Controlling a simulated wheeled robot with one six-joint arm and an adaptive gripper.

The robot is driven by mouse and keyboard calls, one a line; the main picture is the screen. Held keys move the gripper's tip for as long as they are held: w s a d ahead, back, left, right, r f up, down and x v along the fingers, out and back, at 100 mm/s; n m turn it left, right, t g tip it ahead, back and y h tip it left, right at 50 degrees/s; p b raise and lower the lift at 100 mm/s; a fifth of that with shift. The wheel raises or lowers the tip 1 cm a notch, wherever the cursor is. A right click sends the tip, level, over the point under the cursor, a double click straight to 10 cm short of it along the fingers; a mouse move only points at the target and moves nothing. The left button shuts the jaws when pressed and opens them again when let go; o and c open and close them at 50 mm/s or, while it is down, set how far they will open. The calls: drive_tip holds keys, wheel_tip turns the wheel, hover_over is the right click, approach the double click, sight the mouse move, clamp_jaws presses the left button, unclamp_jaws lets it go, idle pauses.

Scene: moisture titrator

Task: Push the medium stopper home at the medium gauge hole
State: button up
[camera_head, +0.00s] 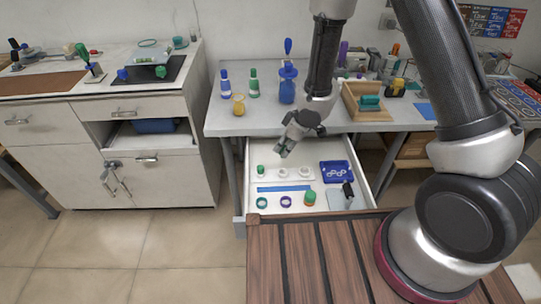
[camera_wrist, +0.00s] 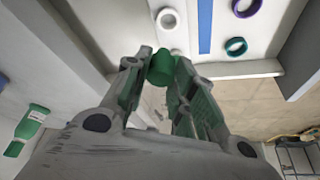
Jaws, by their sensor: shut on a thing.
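My gripper (camera_head: 284,148) hangs above the open drawer, tilted down. In the wrist view, its two fingers (camera_wrist: 160,72) are shut around a green stopper (camera_wrist: 161,66) at their tips. In the head view, the held stopper is too small to make out. In the drawer a row of white gauge rings includes a middle ring (camera_head: 283,172) and a right ring (camera_head: 304,172). Another green stopper (camera_head: 261,169) stands at the left ring. One white ring shows in the wrist view (camera_wrist: 167,18), apart from the held stopper. Which hole is the medium one cannot be told.
The bench (camera_head: 235,122) behind carries bottles and a wooden stand (camera_head: 366,115).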

drive_tip(key=shift+d, duration=0.15)
drive_tip(key=shift+f, duration=0.15)
drive_tip(key=shift+f, duration=2.9)
drive_tip(key=shift+f, duration=1.5)
drive_tip(key=o, duration=1.2)
drive_tip(key=shift+o, duration=0.2)
drive_tip(key=shift+r, duration=0.1)
